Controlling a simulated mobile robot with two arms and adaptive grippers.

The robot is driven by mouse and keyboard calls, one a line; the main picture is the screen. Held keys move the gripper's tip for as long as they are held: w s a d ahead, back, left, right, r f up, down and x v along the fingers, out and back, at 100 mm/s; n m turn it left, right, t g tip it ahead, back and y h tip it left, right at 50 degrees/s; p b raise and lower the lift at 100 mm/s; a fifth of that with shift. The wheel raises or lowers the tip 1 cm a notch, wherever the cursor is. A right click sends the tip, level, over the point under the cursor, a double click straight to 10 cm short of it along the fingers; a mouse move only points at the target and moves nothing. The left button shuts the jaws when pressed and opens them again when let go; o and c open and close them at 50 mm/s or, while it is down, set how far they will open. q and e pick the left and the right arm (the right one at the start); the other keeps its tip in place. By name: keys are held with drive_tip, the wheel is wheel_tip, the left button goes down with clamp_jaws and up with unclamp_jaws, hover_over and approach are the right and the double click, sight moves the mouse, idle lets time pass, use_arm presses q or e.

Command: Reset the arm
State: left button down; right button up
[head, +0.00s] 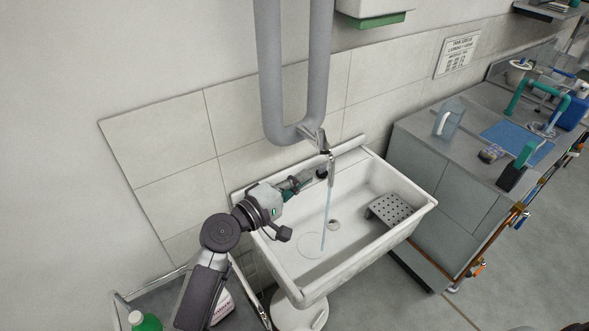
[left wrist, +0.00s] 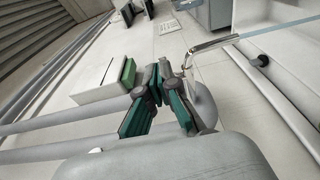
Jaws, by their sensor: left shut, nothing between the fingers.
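My left arm reaches in from the lower left in the head view. Its gripper (head: 302,181) is over the back left edge of the white sink (head: 365,258), beside a small black knob (head: 321,173) on the sink's back wall. In the left wrist view the teal and grey fingers of this gripper (left wrist: 163,68) are drawn together with nothing between them. I cannot tell from the head view whether the fingertips touch the knob. The metal tap (head: 330,165) stands just right of the gripper, and a thin stream of water runs from it into the basin. My right gripper is not in view.
A thick grey U-shaped pipe (head: 267,75) hangs on the wall above the sink. A perforated metal tray (head: 391,210) sits in the basin's right side. A grey counter (head: 440,165) with a jug (head: 448,119) stands to the right. A cart with bottles is at lower left.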

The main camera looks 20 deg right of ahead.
use_arm(q)
drive_tip(key=s+a+f+m+g+y, duration=0.2)
drive_tip(key=s+a+f+m+y, duration=0.35)
drive_tip(key=s+a+f, duration=0.75)
drive_tip(key=s+a+f+m+g+y, duration=0.15)
drive_tip(key=s+a+y, duration=0.35)
drive_tip(key=s+a, duration=0.5)
drive_tip(key=s+a+f+m+g+y, duration=0.1)
drive_tip(key=s+a+f+y, duration=0.35)
drive_tip(key=a, duration=0.85)
wheel_tip(320, 180, down, 25)
drive_tip(key=s+g+b, duration=0.2)
drive_tip(key=s+a+f+b, duration=0.2)
drive_tip(key=s+a+f, duration=0.1)
drive_tip(key=s+f, duration=1.4)
wheel_tip(320, 180, down, 3)
drive_tip(key=shift+f+g+y, duration=0.15)
drive_tip(key=shift+g+y, duration=0.25)
drive_tip(key=shift+g, duration=0.05)
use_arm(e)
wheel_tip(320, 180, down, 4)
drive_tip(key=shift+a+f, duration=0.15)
use_arm(q)
drive_tip(key=shift+d, duration=0.1)
